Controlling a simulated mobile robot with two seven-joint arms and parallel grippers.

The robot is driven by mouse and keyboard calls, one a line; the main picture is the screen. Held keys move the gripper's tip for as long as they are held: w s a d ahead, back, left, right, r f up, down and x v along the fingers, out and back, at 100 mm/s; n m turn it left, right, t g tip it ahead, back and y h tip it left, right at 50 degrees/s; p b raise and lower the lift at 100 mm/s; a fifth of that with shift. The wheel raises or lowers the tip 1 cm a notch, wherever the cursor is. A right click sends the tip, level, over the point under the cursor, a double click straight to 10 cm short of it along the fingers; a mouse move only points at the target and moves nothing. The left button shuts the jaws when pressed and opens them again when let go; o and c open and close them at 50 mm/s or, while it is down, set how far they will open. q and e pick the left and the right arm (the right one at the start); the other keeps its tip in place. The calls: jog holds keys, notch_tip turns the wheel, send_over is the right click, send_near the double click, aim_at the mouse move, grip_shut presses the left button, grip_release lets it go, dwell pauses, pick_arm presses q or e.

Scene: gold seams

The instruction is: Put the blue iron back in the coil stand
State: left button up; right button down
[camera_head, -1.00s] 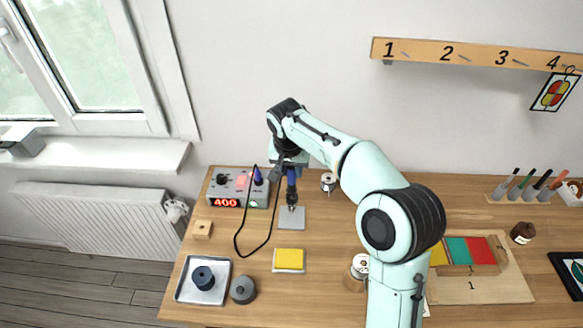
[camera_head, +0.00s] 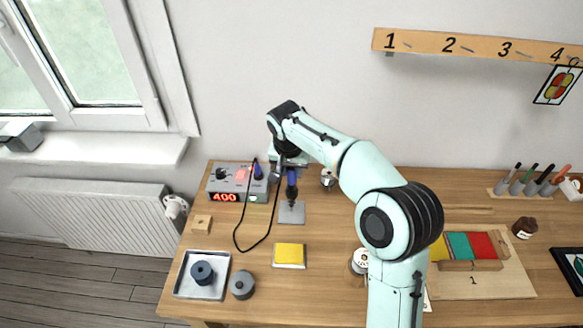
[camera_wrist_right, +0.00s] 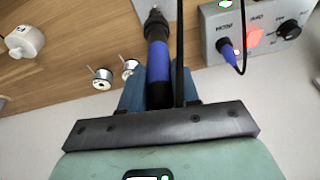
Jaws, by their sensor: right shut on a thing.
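My right gripper (camera_head: 289,163) is shut on the blue iron (camera_head: 292,178) and holds it about upright, tip down. In the right wrist view the iron's blue handle (camera_wrist_right: 159,60) lies between the blue-grey fingers (camera_wrist_right: 160,95). The coil stand (camera_head: 291,215) shows as a grey base plate right under the iron. A dark coil-like part lies below the handle; I cannot tell how far the iron is inside it. The tip is hidden. The iron's black cord loops onto the table at the left. My left gripper is not in view.
The solder station (camera_head: 238,184) with a red display stands just left of the stand. A yellow sponge (camera_head: 289,254) lies in front, a metal tray (camera_head: 182,289) at front left. Solder spools (camera_head: 328,179) stand right of the stand. My right arm covers the table's middle.

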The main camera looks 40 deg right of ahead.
jog(key=shift+c, duration=1.3)
grip_release()
jog(key=shift+r+p, duration=1.2)
jog(key=shift+r, duration=0.85)
jog(key=shift+r+p, duration=0.75)
jog(key=shift+r, duration=0.7)
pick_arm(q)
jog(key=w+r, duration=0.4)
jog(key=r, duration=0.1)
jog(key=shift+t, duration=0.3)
